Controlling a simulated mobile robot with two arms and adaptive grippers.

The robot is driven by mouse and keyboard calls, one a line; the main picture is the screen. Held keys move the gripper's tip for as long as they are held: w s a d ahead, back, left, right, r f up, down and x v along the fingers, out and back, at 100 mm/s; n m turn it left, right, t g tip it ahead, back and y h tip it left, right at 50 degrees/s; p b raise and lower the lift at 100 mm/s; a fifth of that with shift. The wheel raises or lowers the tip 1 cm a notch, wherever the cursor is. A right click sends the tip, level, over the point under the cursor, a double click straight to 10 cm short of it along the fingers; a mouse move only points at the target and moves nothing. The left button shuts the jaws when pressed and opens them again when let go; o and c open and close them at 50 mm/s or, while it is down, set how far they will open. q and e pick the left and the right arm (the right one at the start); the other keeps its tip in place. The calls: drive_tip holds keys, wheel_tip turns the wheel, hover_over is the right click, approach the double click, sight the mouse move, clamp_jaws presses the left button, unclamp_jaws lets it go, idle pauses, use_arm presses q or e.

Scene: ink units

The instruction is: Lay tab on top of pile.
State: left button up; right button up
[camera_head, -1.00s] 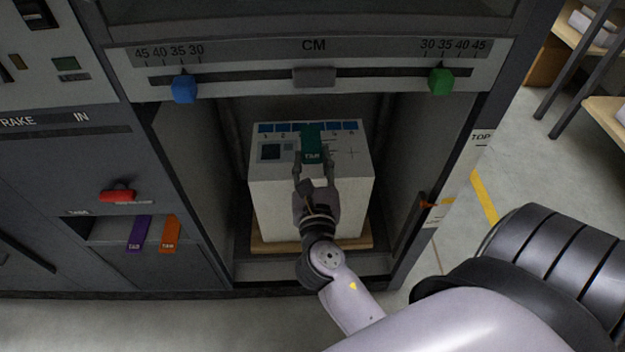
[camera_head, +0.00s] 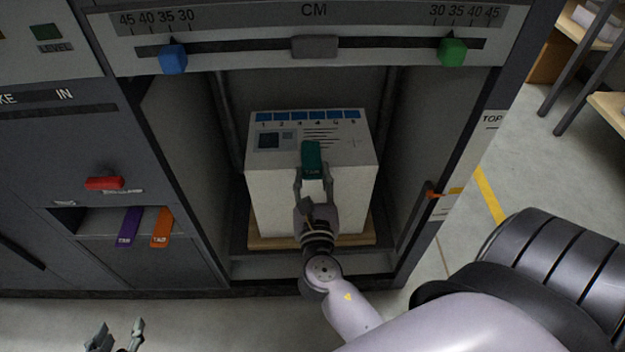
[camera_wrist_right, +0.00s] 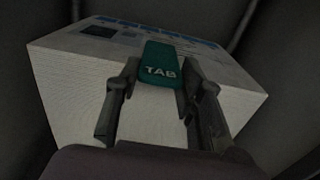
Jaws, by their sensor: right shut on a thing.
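The pile (camera_head: 270,200) is a tall white block of sheets with a printed top, standing inside the machine's bay. The green tab (camera_head: 312,158) is held by my right gripper (camera_head: 314,182) at the front edge of the pile's top. In the right wrist view, the fingers (camera_wrist_right: 157,95) grip both sides of the green tab (camera_wrist_right: 160,64), marked TAB, with the pile (camera_wrist_right: 75,90) behind and below. I cannot tell whether the tab touches the pile. My left gripper (camera_head: 118,338) is at the bottom left, fingers apart, empty, far from the pile.
A purple tab (camera_head: 129,227) and an orange tab (camera_head: 161,227) sit in a slot at left, below a red handle (camera_head: 104,183). The bay's side walls stand close to the pile. A wooden board (camera_head: 283,242) lies under it. A blue slider (camera_head: 173,59) and green slider (camera_head: 452,52) are above.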

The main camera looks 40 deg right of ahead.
drive_tip(key=shift+f, duration=0.15)
drive_tip(key=o, duration=0.8)
drive_tip(key=shift+c, duration=0.2)
